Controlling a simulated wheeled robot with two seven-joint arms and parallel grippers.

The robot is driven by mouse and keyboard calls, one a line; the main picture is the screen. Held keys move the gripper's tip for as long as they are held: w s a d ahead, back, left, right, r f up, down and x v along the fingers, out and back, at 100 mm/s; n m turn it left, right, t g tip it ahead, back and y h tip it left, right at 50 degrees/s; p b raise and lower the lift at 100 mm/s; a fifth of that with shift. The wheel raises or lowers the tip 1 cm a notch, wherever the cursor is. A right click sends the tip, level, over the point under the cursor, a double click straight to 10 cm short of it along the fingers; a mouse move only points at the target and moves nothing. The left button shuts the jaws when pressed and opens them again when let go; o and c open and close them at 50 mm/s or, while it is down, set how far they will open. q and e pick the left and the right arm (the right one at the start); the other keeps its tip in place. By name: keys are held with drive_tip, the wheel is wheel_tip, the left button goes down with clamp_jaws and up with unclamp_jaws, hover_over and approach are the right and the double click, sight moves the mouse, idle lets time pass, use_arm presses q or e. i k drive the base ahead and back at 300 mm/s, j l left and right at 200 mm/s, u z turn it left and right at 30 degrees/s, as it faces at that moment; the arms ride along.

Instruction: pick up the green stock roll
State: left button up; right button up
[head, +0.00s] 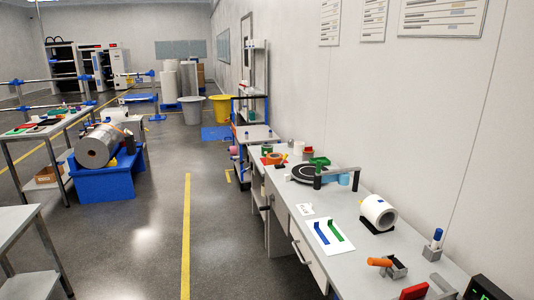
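Neither of my grippers shows in the head view. I cannot single out a green stock roll with certainty. On the long bench (368,263) along the right wall, a small green item (319,161) sits near the back, too small to tell if it is a roll. A small round orange and green item (272,158) lies to its left, also unclear. A green L-shaped strip (337,231) lies flat on a white sheet, beside a blue strip (322,232).
The bench also holds a black disc (301,173), a white roll (379,211) on a black stand, an orange-handled tool (380,262) and a red block (414,291). A large silver roll (97,146) rests on a blue stand (105,185) at left. The grey floor between is clear.

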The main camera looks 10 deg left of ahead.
sight(266, 149)
drive_tip(key=i+j+u, duration=0.1)
drive_tip(key=u, duration=0.35)
drive_tip(key=i+u, duration=0.2)
drive_tip(key=u, duration=0.25)
drive_tip(key=i, duration=5)
drive_tip(key=i+j, duration=0.1)
drive_tip(key=i, duration=0.7)
drive_tip(key=i+z, duration=0.15)
drive_tip(key=i, duration=0.7)
drive_tip(key=i+j+z, duration=0.1)
drive_tip(key=z, duration=1.55)
drive_tip(key=i+j, duration=0.05)
drive_tip(key=j, duration=0.05)
